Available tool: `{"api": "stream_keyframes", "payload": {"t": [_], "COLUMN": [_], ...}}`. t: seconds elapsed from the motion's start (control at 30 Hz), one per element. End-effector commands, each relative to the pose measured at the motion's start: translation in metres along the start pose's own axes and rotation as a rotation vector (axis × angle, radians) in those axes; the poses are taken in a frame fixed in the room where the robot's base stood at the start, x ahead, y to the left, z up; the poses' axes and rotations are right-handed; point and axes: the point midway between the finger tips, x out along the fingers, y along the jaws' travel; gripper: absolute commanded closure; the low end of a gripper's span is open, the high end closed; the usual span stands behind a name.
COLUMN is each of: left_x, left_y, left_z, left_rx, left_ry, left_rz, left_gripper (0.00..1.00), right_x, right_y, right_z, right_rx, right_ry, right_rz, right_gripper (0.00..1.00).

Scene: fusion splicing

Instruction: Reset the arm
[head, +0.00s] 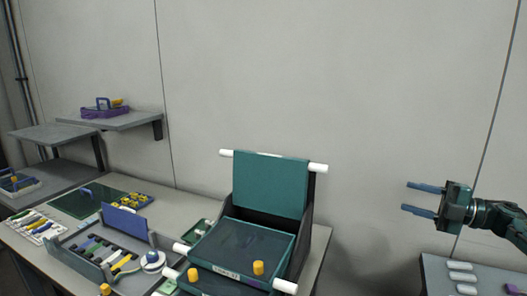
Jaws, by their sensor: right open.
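My right gripper (422,198) is at the right of the head view, raised in front of the grey wall. Its two blue-grey fingers point left and stand apart, with nothing between them. It is to the right of the teal box-shaped device (270,185) on the table and does not touch it. The device has an upright teal panel at its back, white rollers at its sides and yellow knobs at its front. My left gripper is not in the head view.
A tray (75,240) with several tools and a white round item (153,260) lie left of the device. A wall shelf (125,121) holds a purple basket (105,108). A side table (440,285) with white pieces is below my right gripper. Air around that gripper is clear.

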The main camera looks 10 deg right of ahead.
Motion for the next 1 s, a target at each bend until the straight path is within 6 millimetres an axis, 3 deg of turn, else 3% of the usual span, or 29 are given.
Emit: {"api": "stream_keyframes", "payload": {"t": [0.03,0.2,0.33,0.47,0.63,0.8,1.0], "left_x": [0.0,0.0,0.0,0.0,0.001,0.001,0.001], "left_y": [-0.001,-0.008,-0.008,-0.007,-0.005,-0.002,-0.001], "left_z": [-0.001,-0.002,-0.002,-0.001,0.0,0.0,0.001], "left_rx": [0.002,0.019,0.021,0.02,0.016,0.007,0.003], "left_ry": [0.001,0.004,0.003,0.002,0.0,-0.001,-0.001], "left_rz": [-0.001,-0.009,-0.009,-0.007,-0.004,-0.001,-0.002], "left_gripper": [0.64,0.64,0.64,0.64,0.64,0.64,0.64], "right_x": [0.022,0.085,0.121,0.138,0.134,0.105,0.067], "right_y": [-0.017,-0.076,-0.127,-0.176,-0.237,-0.288,-0.317], "right_z": [-0.002,-0.012,-0.031,-0.059,-0.107,-0.172,-0.238], "right_rx": [0.034,0.172,0.327,0.506,0.76,1.021,1.23], "right_ry": [-0.022,-0.163,-0.318,-0.5,-0.762,-1.031,-1.255], "right_rz": [0.027,0.11,0.163,0.185,0.154,0.052,-0.089], "right_gripper": [0.59,0.59,0.59,0.59,0.59,0.59,0.59]}}
